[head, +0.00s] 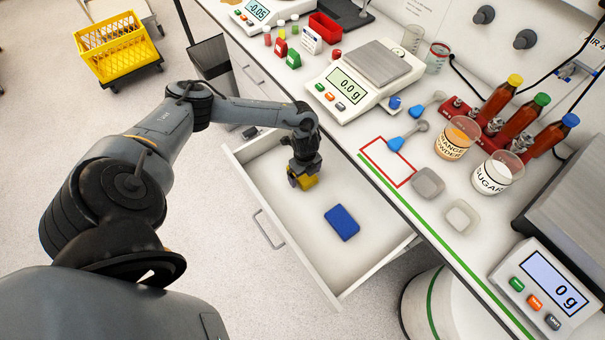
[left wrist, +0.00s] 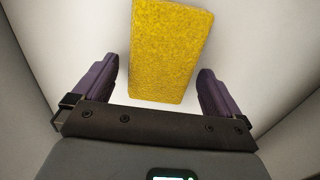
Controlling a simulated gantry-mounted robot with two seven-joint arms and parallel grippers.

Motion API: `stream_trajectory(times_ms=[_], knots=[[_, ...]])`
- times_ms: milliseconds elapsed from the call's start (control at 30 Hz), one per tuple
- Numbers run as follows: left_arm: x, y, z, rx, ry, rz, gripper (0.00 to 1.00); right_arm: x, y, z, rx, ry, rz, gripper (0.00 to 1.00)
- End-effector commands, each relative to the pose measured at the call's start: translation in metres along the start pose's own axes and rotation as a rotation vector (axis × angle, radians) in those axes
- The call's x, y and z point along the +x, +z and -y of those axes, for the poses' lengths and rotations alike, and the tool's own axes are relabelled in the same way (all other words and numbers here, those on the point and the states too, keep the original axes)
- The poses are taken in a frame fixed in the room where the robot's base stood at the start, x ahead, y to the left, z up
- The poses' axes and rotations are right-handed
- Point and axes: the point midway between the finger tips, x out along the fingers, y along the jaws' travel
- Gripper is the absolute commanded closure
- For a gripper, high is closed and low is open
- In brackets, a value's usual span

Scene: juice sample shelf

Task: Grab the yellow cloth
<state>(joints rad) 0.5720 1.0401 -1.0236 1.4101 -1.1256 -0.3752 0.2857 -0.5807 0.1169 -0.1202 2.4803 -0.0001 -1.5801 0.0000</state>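The yellow cloth (head: 306,183) is a thick, sponge-like block lying in the open drawer, partly hidden by my left gripper in the head view. In the left wrist view the yellow cloth (left wrist: 165,50) lies between and beyond the two fingers. My left gripper (head: 301,180) is over the yellow cloth inside the drawer. Its fingers (left wrist: 158,82) are spread, with a gap on each side of the cloth. My right gripper is in neither view.
A blue cloth (head: 342,222) lies in the same drawer (head: 276,226), right of the yellow one. The drawer walls surround my gripper. The counter (head: 385,130) above holds a scale (head: 365,78), spoons, beakers and capped bottles.

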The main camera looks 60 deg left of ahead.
Motion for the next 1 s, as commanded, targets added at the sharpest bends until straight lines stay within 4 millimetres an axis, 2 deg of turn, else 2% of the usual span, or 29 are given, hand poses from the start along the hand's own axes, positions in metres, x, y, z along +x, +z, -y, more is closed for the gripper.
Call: stream_trajectory(times_ms=[33, 300, 367, 767, 1000], knots=[[0.0, 0.0, 0.0, 0.0, 0.0, 0.0, 0.09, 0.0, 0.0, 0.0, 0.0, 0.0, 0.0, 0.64], [0.0, 0.0, 0.0, 0.0, 0.0, 0.0, 0.51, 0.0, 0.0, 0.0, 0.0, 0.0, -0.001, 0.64], [0.0, 0.0, 0.0, 0.0, 0.0, 0.0, 0.58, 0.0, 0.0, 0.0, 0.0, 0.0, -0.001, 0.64], [-0.007, 0.0, 0.001, -0.001, -0.001, 0.0, 0.58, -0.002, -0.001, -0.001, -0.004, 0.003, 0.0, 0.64], [-0.036, 0.0, 0.001, 0.001, -0.003, -0.001, 0.58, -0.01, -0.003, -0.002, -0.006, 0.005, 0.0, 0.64]])
